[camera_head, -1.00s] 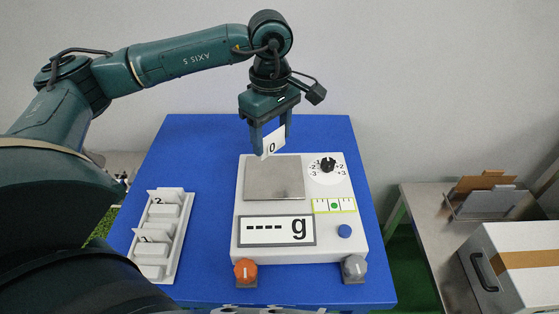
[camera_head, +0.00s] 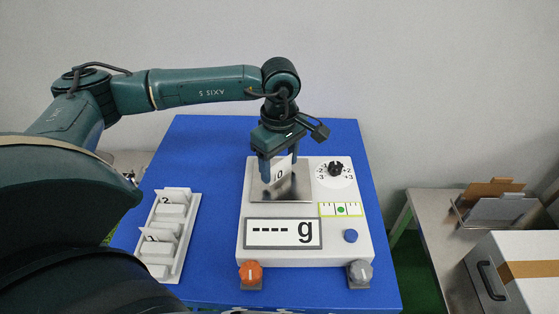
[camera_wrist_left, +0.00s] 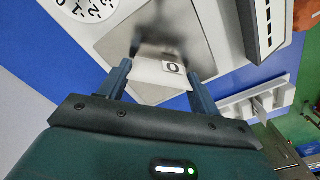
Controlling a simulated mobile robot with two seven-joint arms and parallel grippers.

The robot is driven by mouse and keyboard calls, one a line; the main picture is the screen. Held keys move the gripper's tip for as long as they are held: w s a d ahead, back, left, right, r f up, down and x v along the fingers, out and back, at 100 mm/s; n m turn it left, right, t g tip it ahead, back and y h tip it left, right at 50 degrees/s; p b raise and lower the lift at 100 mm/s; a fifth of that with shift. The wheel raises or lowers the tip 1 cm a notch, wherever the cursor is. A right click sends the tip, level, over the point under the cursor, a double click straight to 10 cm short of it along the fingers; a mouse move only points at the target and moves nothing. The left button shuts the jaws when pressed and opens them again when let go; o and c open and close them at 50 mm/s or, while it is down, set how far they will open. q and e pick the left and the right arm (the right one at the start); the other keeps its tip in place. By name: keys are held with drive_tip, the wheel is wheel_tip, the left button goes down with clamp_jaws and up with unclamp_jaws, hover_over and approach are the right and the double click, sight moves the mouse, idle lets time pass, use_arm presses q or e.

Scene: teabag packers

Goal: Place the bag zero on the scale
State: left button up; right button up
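Bag zero, a white bag marked 0 (camera_head: 280,172), is between the fingers of my left gripper (camera_head: 279,172). It also shows in the left wrist view (camera_wrist_left: 160,78), with a finger at each side. The gripper is shut on it and points down over the metal plate of the scale (camera_head: 295,195). The bag's lower edge is close to the plate; I cannot tell whether it touches. The white scale (camera_head: 283,258) has a display reading dashes and "g". My right gripper is not in view.
A white rack (camera_head: 178,255) with bags marked 1 and 2 stands left of the scale on the blue table (camera_head: 215,150). Orange (camera_head: 251,273) and grey (camera_head: 360,272) knobs are at the scale's front. A side table at right carries a white box (camera_head: 515,270) and a holder with cards.

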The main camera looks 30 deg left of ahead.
sight(279, 160)
use_arm(q)
drive_tip(key=o, duration=0.3)
drive_tip(key=shift+r, duration=0.1)
wheel_tip(279, 160, up, 12)
drive_tip(key=shift+r, duration=0.15)
idle(0.3)
idle(0.5)
